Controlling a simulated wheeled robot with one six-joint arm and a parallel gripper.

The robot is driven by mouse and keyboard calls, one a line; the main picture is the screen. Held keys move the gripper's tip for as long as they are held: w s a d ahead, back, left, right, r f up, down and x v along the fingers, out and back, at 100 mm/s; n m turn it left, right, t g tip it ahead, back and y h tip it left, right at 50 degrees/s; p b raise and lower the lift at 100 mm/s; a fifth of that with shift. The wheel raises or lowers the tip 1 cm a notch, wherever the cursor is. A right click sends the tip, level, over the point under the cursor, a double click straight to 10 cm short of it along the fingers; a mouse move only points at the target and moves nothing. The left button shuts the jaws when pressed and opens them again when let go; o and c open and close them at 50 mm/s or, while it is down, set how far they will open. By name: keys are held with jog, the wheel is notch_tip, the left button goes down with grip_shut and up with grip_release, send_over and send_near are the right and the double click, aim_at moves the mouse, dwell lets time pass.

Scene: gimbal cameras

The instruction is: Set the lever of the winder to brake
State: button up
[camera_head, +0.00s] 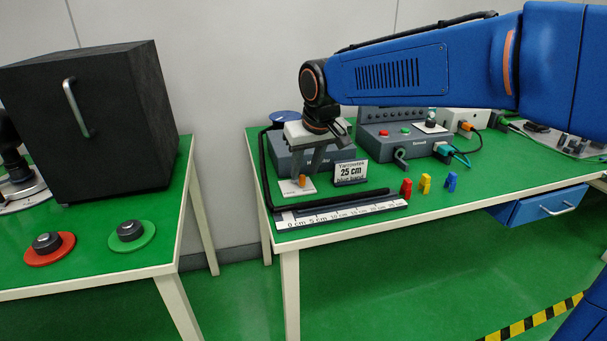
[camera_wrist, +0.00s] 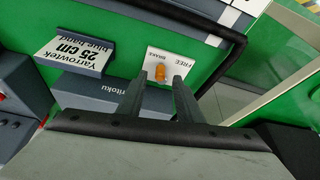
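The winder's lever is a small orange handle (camera_head: 302,181) on a white plate (camera_head: 290,188) at the front of a dark grey unit (camera_head: 283,152) on the right table. In the wrist view the orange lever (camera_wrist: 160,73) stands beside the printed words FREE and BRAKE on the plate (camera_wrist: 176,74). I cannot tell which word it is set to. My gripper (camera_head: 311,171) points down over the plate. In the wrist view my gripper (camera_wrist: 159,83) is open, with one fingertip on each side of the lever. I cannot tell whether either touches it.
A sign reading Yarrowtek 25 cm blue band (camera_head: 351,172) stands right of the lever. A ruler (camera_head: 341,213) and a black tube (camera_head: 264,170) lie in front and left. Red (camera_head: 406,187), yellow (camera_head: 425,184) and blue clips (camera_head: 450,181) stand right. A dark control box (camera_head: 396,141) is behind.

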jog(key=shift+x, duration=1.35)
grip_shut()
jog(key=shift+d, duration=0.1)
jog(key=shift+w+d+n+y, duration=0.2)
jog(key=shift+w+n+y, duration=0.1)
jog(key=shift+n, duration=0.6)
grip_release()
